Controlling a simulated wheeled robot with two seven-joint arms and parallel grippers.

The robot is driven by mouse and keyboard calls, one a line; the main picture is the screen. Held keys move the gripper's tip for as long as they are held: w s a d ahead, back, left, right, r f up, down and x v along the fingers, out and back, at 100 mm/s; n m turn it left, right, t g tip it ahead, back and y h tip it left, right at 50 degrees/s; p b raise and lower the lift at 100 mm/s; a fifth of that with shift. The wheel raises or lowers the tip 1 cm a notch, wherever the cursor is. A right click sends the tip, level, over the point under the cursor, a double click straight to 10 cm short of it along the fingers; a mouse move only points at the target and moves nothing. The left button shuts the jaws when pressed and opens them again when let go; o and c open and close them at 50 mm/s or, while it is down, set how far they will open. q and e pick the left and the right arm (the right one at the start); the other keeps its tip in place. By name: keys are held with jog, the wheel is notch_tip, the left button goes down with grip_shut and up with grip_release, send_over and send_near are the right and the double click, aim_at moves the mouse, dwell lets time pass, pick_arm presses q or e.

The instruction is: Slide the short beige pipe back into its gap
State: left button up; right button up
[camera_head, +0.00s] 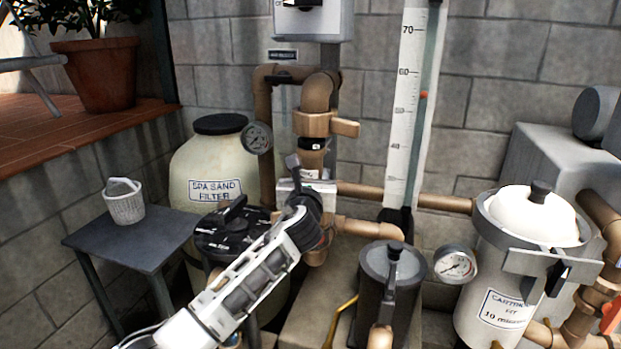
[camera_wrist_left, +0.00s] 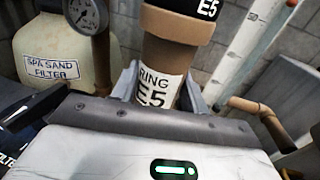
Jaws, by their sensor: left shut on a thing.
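The short beige pipe (camera_wrist_left: 160,58) stands nearly upright in the left wrist view, with a white label reading "RING E5". In the head view it shows as a short tan piece (camera_head: 313,160) below the valve fitting. My left gripper (camera_head: 306,186) reaches up from the lower left and is shut on this pipe; its fingers flank the pipe in the wrist view (camera_wrist_left: 158,90). The pipe's lower end is hidden by the gripper. My right gripper is not in view.
A spa sand filter (camera_head: 190,165) stands behind my left arm, with a pressure gauge (camera_head: 257,138). A ruled gauge board (camera_head: 408,100) rises to the right. A dark-lidded pot (camera_head: 393,270) and a cartridge filter (camera_head: 495,300) stand at the right. A small table (camera_head: 130,245) holds a white basket (camera_head: 125,206).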

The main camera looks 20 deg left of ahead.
pick_arm(q)
jog(key=shift+w+r+b, duration=0.1)
jog(key=shift+w+b, duration=0.25)
jog(key=shift+w, duration=0.45)
jog(key=shift+w+d+r, duration=0.1)
jog(key=shift+w+r, duration=0.05)
jog(key=shift+w, duration=0.15)
jog(key=shift+c, duration=0.4)
jog(key=shift+w, duration=0.1)
jog(key=shift+c, duration=0.9)
jog(key=shift+c, duration=0.9)
jog(key=shift+w+f, duration=0.1)
jog(key=shift+f, duration=0.1)
jog(key=shift+w+d+f+b, duration=0.2)
jog(key=shift+w+f+b, duration=0.05)
jog(key=shift+f+b, duration=0.25)
jog(key=o, duration=1.3)
jog(key=shift+w+d+f, duration=0.1)
jog(key=shift+w+f, duration=0.15)
jog(key=shift+f, duration=0.05)
jog(key=shift+o, duration=0.6)
jog(key=shift+w+f, duration=0.1)
jog(key=shift+w, duration=0.15)
jog(key=shift+o, duration=0.3)
jog(key=shift+s+a+r, duration=0.15)
jog(key=shift+a+r, duration=0.05)
jog(key=shift+a, duration=0.05)
